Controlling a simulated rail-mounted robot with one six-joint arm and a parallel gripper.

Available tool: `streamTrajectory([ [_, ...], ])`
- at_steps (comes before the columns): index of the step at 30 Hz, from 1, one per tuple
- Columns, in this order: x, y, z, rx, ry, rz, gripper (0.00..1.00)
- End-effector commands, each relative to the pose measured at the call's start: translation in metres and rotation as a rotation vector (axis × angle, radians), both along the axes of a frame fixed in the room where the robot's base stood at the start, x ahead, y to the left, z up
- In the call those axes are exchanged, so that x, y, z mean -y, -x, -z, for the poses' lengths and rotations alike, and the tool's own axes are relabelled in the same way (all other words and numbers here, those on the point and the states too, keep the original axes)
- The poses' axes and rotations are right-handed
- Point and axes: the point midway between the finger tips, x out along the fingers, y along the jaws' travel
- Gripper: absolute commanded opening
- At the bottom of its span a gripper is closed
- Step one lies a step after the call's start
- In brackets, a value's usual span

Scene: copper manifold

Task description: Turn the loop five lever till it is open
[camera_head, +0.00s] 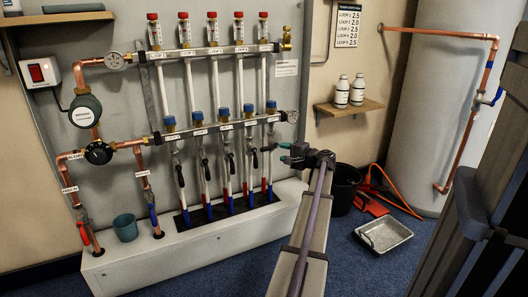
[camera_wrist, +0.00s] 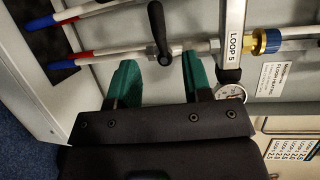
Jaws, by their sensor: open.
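The loop five lever (camera_wrist: 157,30) is black with a rounded end and stands crosswise to its pipe in the wrist view. In the head view the lever (camera_head: 269,148) shows on the rightmost pipe, partly hard to make out. The white LOOP 5 label (camera_wrist: 235,48) sits beside it on the manifold bar. My gripper (camera_wrist: 160,68) is open, with its two green fingers apart and pointing towards the pipe. The lever's pivot lies ahead of the gap between the fingertips; I cannot tell if they touch it. In the head view my gripper (camera_head: 287,153) is just right of the lever.
Several similar black levers, such as one at the far left (camera_head: 180,175), hang on the neighbouring pipes. A pressure gauge (camera_wrist: 230,93) and a brass fitting with a blue cap (camera_wrist: 267,42) are close to my right finger. A black bucket (camera_head: 343,188) and metal tray (camera_head: 384,235) are on the floor.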

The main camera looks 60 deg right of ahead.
Motion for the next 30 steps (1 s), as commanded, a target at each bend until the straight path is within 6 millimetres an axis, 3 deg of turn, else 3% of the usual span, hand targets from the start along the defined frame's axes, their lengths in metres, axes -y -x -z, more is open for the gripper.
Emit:
streamTrajectory([
  [5, 0.001, -0.009, 0.002, -0.004, -0.002, 0.0, 0.45],
  [18, 0.018, -0.097, 0.016, -0.007, -0.001, -0.001, 0.45],
  [28, 0.018, -0.107, 0.016, -0.007, -0.001, -0.001, 0.45],
  [30, 0.018, -0.107, 0.016, -0.007, -0.001, -0.001, 0.41],
])
